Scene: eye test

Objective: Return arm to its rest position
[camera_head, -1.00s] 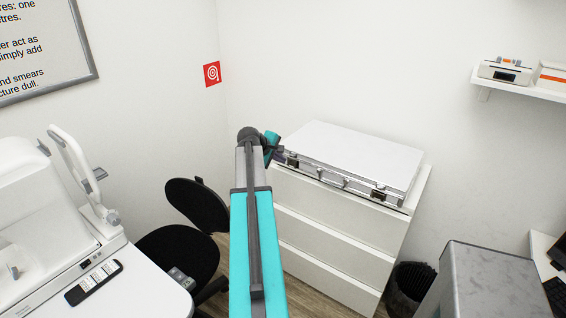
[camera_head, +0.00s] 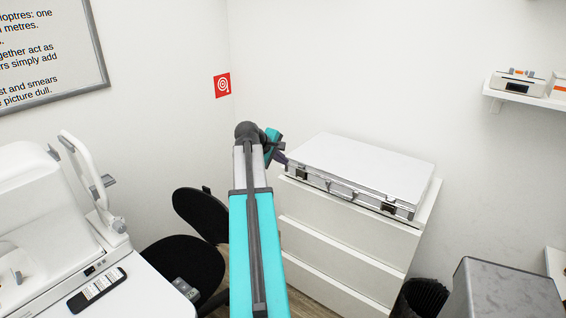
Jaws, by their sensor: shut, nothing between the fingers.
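My arm (camera_head: 257,240), teal and grey, reaches forward from the bottom middle of the head view. At its far end, my gripper (camera_head: 281,158) is small and dark, partly hidden behind the wrist joint. It points right, near the left end of a silver case (camera_head: 362,166) lying closed on a white drawer cabinet (camera_head: 340,238). The fingers look shut with nothing seen between them. I cannot tell whether they touch the case.
A black chair (camera_head: 196,262) stands left of my arm. A white eye-test instrument (camera_head: 48,225) and a remote (camera_head: 97,290) are on a white table at left. A grey metal box (camera_head: 505,290) and a dark bin (camera_head: 421,298) are at lower right. A wall shelf (camera_head: 525,97) hangs upper right.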

